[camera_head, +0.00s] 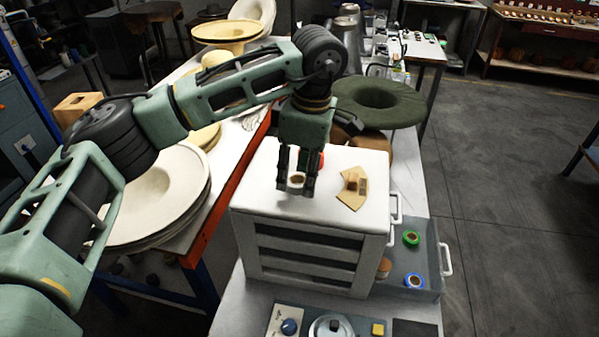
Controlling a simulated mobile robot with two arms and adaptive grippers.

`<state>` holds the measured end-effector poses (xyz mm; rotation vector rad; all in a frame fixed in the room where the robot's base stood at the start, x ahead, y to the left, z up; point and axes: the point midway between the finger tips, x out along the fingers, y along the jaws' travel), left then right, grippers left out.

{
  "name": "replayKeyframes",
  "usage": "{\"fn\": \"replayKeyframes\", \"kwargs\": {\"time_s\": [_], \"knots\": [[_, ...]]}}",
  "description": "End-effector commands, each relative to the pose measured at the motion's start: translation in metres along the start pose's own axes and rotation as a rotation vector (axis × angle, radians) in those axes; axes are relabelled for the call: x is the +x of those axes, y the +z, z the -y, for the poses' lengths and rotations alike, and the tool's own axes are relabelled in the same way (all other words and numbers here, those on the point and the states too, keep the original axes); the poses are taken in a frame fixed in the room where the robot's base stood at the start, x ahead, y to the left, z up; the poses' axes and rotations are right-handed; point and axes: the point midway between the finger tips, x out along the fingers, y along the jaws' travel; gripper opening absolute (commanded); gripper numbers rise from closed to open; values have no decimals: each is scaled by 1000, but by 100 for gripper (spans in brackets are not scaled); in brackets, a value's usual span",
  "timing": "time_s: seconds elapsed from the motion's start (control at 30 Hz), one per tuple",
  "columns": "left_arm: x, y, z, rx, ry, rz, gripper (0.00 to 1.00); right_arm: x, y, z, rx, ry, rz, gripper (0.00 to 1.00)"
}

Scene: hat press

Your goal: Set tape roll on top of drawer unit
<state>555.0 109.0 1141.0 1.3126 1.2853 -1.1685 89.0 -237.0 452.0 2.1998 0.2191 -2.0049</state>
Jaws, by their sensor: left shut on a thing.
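The white drawer unit (255,195) stands at centre, with a drawer (432,262) pulled out to the right. My left gripper (295,188) points down over its top and is shut on a small whitish tape roll with a brown centre (297,179). The roll is at or just above the top; I cannot tell whether it touches. A red round thing (320,160), perhaps another tape roll, is partly hidden behind the gripper. My right gripper is not in view.
A tan fan-shaped piece (352,188) with a small brown block lies on the unit's top, right of the gripper. A dark green hat (378,102) is behind. Stacked pale hat forms (160,195) stand left. A panel with a blue knob (290,327) is in front.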

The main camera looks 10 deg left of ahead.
Motion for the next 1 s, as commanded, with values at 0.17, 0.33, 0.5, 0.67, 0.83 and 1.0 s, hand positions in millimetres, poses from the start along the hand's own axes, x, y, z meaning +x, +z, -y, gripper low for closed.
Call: {"fn": "replayKeyframes", "kwargs": {"time_s": [0.17,0.33,0.5,0.67,0.83,1.0], "knots": [[13,2,0,0,1,1,15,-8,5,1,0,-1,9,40],[14,2,0,0,2,1,15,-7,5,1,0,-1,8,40],[15,2,0,0,2,1,36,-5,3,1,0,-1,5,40],[15,2,0,0,1,1,50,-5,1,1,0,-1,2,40],[15,2,0,0,1,0,51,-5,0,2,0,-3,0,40],[13,2,0,0,1,1,51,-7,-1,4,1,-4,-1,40]]}}
